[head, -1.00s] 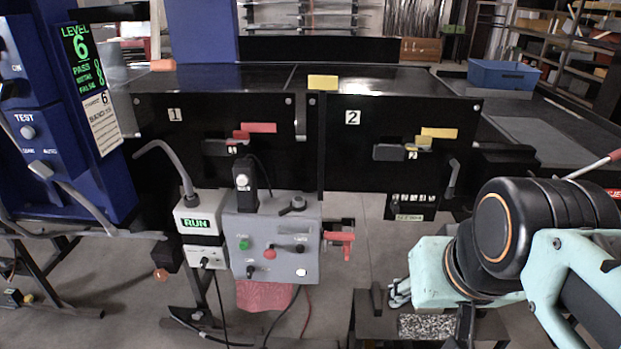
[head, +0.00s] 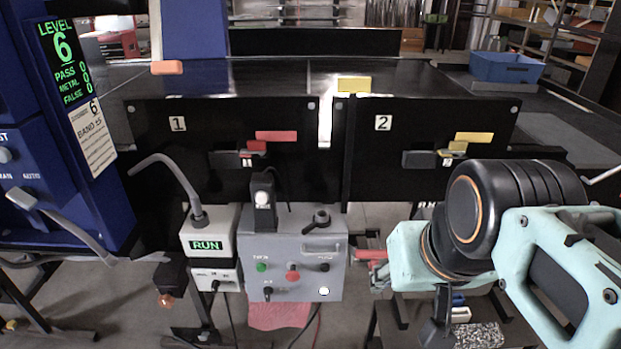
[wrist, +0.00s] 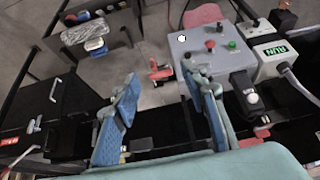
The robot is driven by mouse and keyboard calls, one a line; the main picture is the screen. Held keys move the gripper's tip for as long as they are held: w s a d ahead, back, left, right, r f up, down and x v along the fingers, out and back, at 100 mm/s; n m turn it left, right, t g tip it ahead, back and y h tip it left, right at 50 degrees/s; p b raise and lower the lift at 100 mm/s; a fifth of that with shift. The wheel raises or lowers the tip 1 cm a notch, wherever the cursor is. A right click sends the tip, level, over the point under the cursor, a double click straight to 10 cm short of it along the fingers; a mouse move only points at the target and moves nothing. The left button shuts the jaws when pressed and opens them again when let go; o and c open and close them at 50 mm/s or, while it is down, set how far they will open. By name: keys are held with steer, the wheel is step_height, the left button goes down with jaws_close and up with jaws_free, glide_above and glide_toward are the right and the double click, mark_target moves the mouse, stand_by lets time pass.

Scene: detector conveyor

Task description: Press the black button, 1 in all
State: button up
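A grey control box (head: 330,255) stands below the panel marked 1. Its front has a green button (head: 261,267), a red button (head: 293,275), a white button (head: 324,291) and two small black controls, one at right (head: 324,267) and one at lower left (head: 268,292). I cannot tell for sure which black one is a push button. In the wrist view the box (wrist: 200,36) appears upside down beyond the fingers. My gripper (wrist: 165,103) is open and empty, apart from the box. In the head view my gripper is right of the box, its fingers barely distinguishable.
A white RUN display unit (head: 206,246) with a grey curved cable stands left of the box. A black pendant-like device (head: 264,200) sits on the box top. A red-handled clamp (head: 372,256) projects at its right. A blue cabinet (head: 60,190) is far left. Conveyor panels stand behind.

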steer(key=shift+w+a, duration=0.45)
steer(key=shift+a, duration=0.05)
steer(key=shift+s+d, duration=0.15)
steer(key=shift+d, duration=0.05)
steer(key=shift+c, duration=0.8)
jaws_close()
